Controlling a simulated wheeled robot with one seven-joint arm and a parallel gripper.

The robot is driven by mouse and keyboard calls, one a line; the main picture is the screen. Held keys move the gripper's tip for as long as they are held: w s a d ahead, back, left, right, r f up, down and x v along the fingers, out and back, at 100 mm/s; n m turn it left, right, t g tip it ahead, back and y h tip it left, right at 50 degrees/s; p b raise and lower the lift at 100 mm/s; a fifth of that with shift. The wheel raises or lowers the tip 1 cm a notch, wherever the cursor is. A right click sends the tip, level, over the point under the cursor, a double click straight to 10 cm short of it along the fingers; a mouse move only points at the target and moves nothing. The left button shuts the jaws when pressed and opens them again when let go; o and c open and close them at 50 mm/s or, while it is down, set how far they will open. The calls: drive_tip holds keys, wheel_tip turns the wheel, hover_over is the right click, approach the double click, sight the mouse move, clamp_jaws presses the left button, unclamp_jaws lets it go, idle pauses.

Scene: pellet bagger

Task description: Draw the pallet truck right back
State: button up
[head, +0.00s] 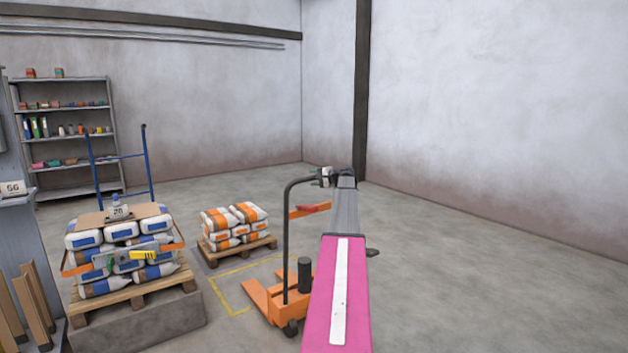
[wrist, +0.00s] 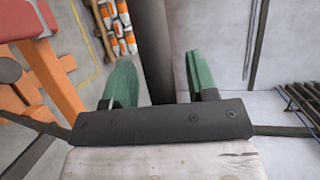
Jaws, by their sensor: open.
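The orange pallet truck (head: 296,308) stands on the floor in the head view, low and left of my arm. Its forks lie over a yellow floor outline, short of the pallet with orange-and-white bags. Its dark handle (head: 287,235) rises and bends right at the top, towards my gripper (head: 325,177). In the wrist view the green fingers of my gripper (wrist: 160,85) are apart. A dark bar (wrist: 155,45), seemingly the handle, shows between them; I cannot tell whether they touch it. My pink-and-grey arm hides part of the truck's right side.
A pallet of orange-and-white bags (head: 235,222) stands beyond the forks. A loaded pallet of blue-and-white bags (head: 120,240) sits on a grey block (head: 150,325) at left. A shelf rack (head: 70,145) is at the back left. Floor (head: 470,270) at right is clear up to the wall.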

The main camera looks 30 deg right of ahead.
drive_tip(key=shift+w+a, duration=0.1)
drive_tip(key=shift+w, duration=0.05)
drive_tip(key=shift+c, duration=0.4)
clamp_jaws()
drive_tip(key=s+d, duration=0.2)
drive_tip(key=s, duration=2.4)
drive_tip(key=shift+o, duration=0.4)
unclamp_jaws()
drive_tip(key=shift+w, duration=0.1)
